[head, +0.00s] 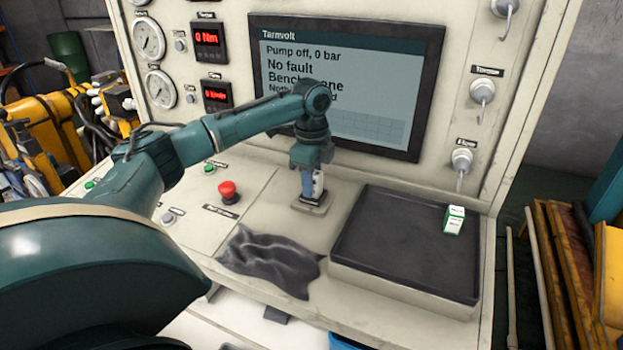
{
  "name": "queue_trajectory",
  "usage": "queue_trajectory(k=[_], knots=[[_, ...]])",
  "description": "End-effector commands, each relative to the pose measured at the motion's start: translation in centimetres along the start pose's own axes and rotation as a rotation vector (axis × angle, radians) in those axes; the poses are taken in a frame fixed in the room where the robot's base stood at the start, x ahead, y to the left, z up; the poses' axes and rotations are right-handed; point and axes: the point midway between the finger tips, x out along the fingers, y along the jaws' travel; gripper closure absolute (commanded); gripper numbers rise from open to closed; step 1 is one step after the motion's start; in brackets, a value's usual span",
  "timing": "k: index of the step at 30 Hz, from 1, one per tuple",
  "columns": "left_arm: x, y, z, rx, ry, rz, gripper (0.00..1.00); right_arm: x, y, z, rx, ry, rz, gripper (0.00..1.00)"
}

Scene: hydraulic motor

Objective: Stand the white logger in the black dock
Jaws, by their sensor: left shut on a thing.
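My left gripper (311,186) points down in front of the screen, shut on the white logger (318,182). Only a narrow upright strip of the logger shows beside the fingers. Directly below is the black dock (310,202), a small dark piece on a pale square base on the bench. The logger's lower end is at the dock, but the fingers hide much of it. I cannot tell whether it is seated or just above. My right gripper is not in view.
A black tray (385,245) lies right of the dock, with a white-and-green box (454,221) at its right side. A crumpled dark cloth (268,260) lies in front of the dock. A red button (228,190) stands to the left. The screen (345,85) rises behind.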

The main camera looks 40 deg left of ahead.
Motion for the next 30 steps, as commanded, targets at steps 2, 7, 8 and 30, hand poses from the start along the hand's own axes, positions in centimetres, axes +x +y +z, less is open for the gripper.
queue_trajectory(k=[2, 7, 8, 30], knots=[[0.0, 0.0, 0.0, 0.000, 0.000, -0.001, 0.95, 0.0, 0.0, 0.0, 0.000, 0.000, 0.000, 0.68], [0.1, 0.0, 0.0, 0.000, 0.000, 0.000, 0.95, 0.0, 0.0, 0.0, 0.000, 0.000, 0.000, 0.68], [0.2, 0.0, 0.0, 0.000, 0.000, 0.000, 0.95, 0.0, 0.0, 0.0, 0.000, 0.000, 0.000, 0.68], [1.8, 0.2, -0.2, 0.004, -0.001, 0.012, 0.50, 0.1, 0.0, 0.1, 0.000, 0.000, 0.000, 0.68]])
